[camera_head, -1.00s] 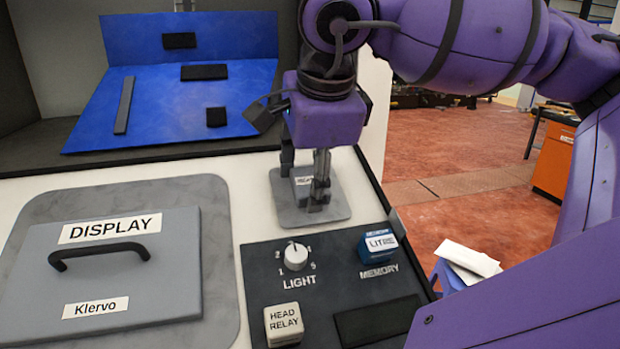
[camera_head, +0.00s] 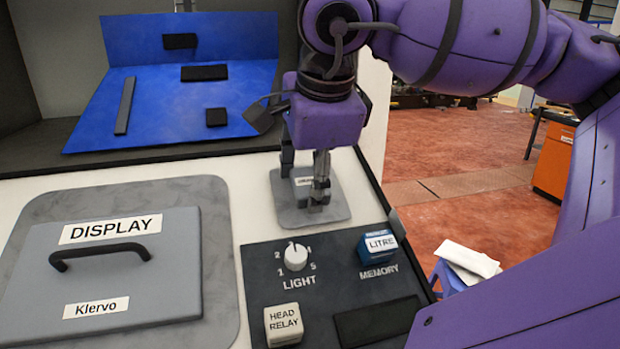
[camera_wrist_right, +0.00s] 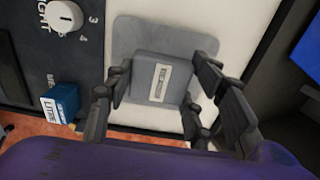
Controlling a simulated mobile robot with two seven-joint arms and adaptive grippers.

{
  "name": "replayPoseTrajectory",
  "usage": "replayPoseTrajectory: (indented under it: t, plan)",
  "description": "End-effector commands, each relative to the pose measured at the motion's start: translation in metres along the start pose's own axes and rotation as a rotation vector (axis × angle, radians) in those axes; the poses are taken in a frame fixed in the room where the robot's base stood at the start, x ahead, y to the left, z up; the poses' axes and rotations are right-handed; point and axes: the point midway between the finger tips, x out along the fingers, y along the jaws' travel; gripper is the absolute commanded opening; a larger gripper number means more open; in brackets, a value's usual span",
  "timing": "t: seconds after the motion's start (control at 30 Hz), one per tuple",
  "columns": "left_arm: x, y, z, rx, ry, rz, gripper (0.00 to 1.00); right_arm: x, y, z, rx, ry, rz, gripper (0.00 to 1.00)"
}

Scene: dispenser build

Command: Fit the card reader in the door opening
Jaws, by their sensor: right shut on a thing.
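A small grey block with a white label (camera_wrist_right: 155,79), which I take to be the card reader, sits on a rounded grey pad (camera_wrist_right: 208,42) in the right wrist view. The label's words are too small to read surely. My right gripper (camera_head: 304,192) points down and is shut on the block, one finger on each side. In the head view the fingers hide much of the block (camera_head: 303,182). The pad (camera_head: 338,203) shows around it. I cannot tell whether the block rests on the pad or is just above it. My left gripper is not in view.
A grey DISPLAY panel with a black handle (camera_head: 185,265) lies to the left. A blue tray (camera_head: 165,110) with black pieces stands behind.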

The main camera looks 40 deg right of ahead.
Motion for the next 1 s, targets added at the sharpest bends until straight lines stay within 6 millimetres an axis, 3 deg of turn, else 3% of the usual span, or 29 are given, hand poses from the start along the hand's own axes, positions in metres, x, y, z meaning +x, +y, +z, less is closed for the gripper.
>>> replayPoseTrajectory:
  t: [1.0]
  plan:
    - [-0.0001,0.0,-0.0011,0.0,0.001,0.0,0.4,0.0064,-0.0001,-0.0001,0.0,0.0,0.0,0.08]
